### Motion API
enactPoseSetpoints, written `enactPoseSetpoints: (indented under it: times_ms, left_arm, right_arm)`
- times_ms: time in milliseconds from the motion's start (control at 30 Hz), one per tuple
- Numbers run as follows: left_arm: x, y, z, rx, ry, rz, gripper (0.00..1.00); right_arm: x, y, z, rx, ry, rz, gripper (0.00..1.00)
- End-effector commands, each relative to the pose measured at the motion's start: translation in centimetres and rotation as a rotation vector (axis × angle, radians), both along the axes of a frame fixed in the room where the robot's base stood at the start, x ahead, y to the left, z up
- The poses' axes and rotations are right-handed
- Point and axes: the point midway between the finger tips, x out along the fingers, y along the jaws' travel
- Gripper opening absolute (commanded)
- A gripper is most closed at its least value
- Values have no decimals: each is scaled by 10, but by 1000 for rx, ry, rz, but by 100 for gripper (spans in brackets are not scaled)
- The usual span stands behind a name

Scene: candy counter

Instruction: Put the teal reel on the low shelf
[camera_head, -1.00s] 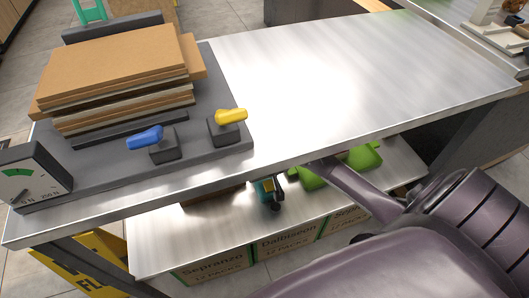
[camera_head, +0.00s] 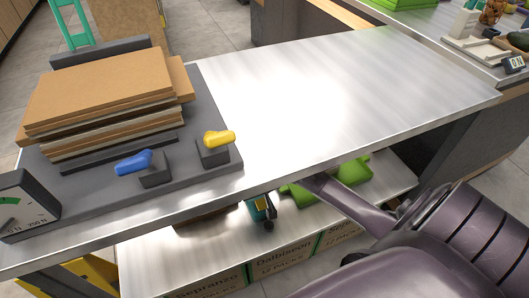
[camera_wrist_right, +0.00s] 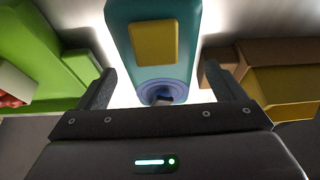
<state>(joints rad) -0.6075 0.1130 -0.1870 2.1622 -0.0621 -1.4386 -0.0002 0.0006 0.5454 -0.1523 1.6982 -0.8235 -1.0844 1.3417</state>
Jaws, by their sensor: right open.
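The teal reel (camera_head: 257,208) is on the low shelf (camera_head: 145,262), under the counter top and partly hidden by its edge. In the right wrist view the teal reel (camera_wrist_right: 152,75) has a yellow patch and a bluish ring at its near end. My right gripper (camera_wrist_right: 157,88) is open, with one finger on each side of the reel's near end. Bright gaps show between the fingers and the reel, so it is not clamped. In the head view only dark bits of this gripper show beside the reel. My left gripper is not in view.
A green container (camera_head: 352,171) stands on the low shelf right of the reel; a brown and yellow box (camera_wrist_right: 285,85) is on the other side. Printed cartons (camera_head: 285,257) sit below. The counter top (camera_head: 330,95) overhangs and carries boards (camera_head: 100,85) and two levers.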

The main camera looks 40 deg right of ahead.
Motion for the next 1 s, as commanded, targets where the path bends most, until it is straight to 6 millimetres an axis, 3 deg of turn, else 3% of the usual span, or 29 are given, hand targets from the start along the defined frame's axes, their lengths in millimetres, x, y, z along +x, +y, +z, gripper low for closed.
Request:
enactPoseSetpoints:
  times_ms: [333, 400, 700, 1000]
  left_arm:
    - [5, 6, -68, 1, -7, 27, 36]
    - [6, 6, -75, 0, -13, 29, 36]
    - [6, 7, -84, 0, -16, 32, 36]
    - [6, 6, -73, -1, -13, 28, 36]
  right_arm:
    - [-11, 3, 30, 2, 0, 0, 90]
    - [-28, 6, 26, 0, 6, 1, 90]
    - [-90, 21, 25, -2, 5, 2, 90]
    - [-124, 30, 25, -1, 2, 1, 90]
